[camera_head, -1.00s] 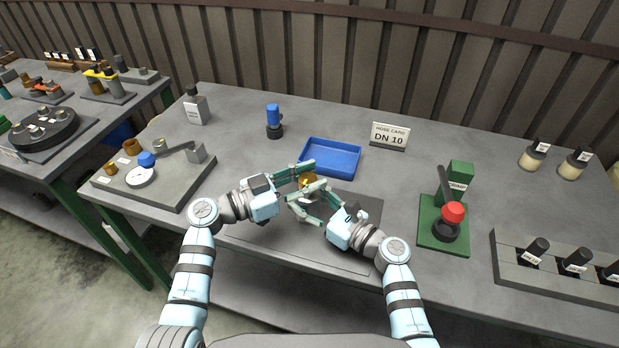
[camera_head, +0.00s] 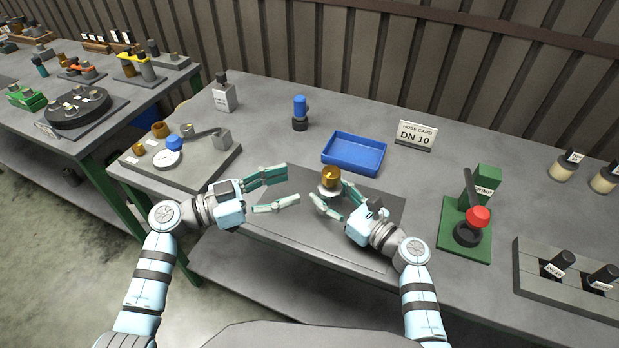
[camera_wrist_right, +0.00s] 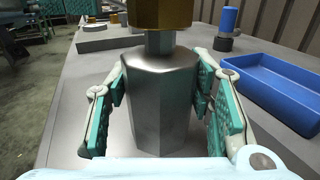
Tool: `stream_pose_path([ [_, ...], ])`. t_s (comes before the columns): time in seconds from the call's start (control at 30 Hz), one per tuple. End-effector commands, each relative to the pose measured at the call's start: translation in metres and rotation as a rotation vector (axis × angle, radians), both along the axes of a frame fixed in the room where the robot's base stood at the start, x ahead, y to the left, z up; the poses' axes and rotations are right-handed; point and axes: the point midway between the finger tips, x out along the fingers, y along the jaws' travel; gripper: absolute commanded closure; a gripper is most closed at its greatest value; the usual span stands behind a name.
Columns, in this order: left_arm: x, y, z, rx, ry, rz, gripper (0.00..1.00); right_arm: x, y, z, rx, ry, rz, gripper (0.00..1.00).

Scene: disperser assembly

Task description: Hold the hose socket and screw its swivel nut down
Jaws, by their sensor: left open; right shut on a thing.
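The hose socket (camera_head: 327,190) is a silver body standing upright on the dark mat, with the brass swivel nut (camera_head: 331,176) on top. My right gripper (camera_head: 330,195) is shut on the silver body, below the nut. In the right wrist view, the teal finger pads flank the faceted silver socket (camera_wrist_right: 158,105), and the brass nut (camera_wrist_right: 160,14) is cut off by the top edge. My left gripper (camera_head: 292,184) is open and empty, to the left of the nut and apart from it. The seam between nut and socket is too small to judge in the head view.
A blue tray (camera_head: 354,153) stands just behind the socket, with the DN 10 card (camera_head: 416,135) to its right. A green press with a red knob (camera_head: 478,216) is at right. A grey fixture plate (camera_head: 205,172) is at left. The dark mat (camera_head: 290,226) is clear in front.

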Motion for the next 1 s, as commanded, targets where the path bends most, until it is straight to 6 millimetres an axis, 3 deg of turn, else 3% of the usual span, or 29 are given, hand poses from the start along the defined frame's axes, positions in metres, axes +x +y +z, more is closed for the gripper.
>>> stream_pose_path([
  [0.37,-0.003,0.007,0.000,-0.001,0.000,0.000,0.47,0.000,0.000,0.000,0.000,0.000,0.001,0.99],
  [0.4,-0.003,0.007,0.000,-0.001,0.000,0.000,0.47,0.000,0.000,0.000,0.000,0.000,0.001,0.51],
  [0.53,-0.003,0.006,0.000,-0.001,0.000,0.000,0.47,0.000,0.000,0.000,0.000,0.000,0.001,0.30],
  [0.87,-0.003,0.006,0.000,-0.001,0.000,0.000,0.47,-0.001,-0.001,0.000,0.000,0.000,0.000,0.29],
  [1.0,-0.003,0.006,0.000,-0.001,0.000,0.000,0.47,-0.014,-0.016,-0.001,-0.002,-0.001,-0.001,0.29],
])
